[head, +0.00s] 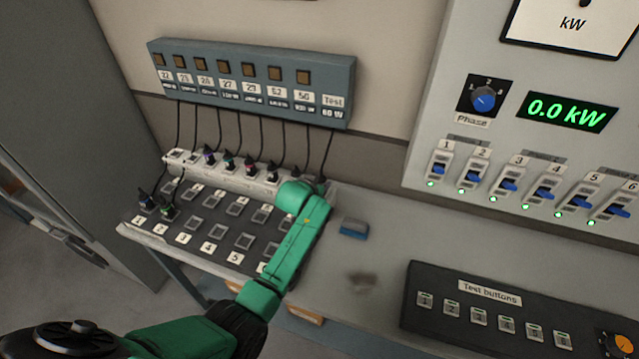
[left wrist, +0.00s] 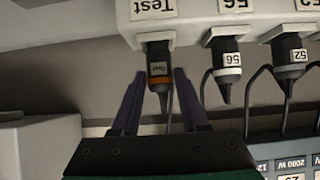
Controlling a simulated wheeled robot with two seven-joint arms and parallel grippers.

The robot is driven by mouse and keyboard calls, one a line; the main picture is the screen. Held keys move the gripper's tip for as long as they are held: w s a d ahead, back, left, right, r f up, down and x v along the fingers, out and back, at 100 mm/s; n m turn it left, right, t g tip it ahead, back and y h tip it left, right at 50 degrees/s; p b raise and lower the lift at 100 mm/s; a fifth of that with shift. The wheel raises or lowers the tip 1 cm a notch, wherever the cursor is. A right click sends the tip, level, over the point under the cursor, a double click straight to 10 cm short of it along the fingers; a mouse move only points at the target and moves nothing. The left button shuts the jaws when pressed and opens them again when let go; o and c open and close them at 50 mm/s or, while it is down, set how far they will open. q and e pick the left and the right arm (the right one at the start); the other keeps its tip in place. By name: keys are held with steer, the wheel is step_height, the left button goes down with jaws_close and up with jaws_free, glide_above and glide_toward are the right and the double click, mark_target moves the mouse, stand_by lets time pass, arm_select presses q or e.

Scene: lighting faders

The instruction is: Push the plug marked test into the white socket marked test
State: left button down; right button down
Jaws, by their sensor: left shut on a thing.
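The plug marked Test (left wrist: 158,68), black with an orange band and a dark label, stands between the two purple fingers of my left gripper (left wrist: 158,78), which is shut on it. The plug's end meets the white socket marked Test (left wrist: 154,9) at the end of the white socket strip; how deep it sits I cannot tell. In the head view my green left arm reaches the right end of the strip, and the gripper (head: 319,184) hides the plug and socket there. My right gripper is not in view.
Neighbouring plugs marked 56 (left wrist: 228,68) and 52 (left wrist: 290,58) sit in their sockets close by. Cords hang from the blue-grey label panel (head: 250,88). The black switch board (head: 190,225) lies below my arm. A blue block (head: 354,229) rests on the bench to its right.

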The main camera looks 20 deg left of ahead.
arm_select(q)
steer(key=shift+f, duration=0.4)
stand_by(0.5)
steer(key=shift+c, duration=1.7)
jaws_free()
steer(key=shift+s, duration=0.1)
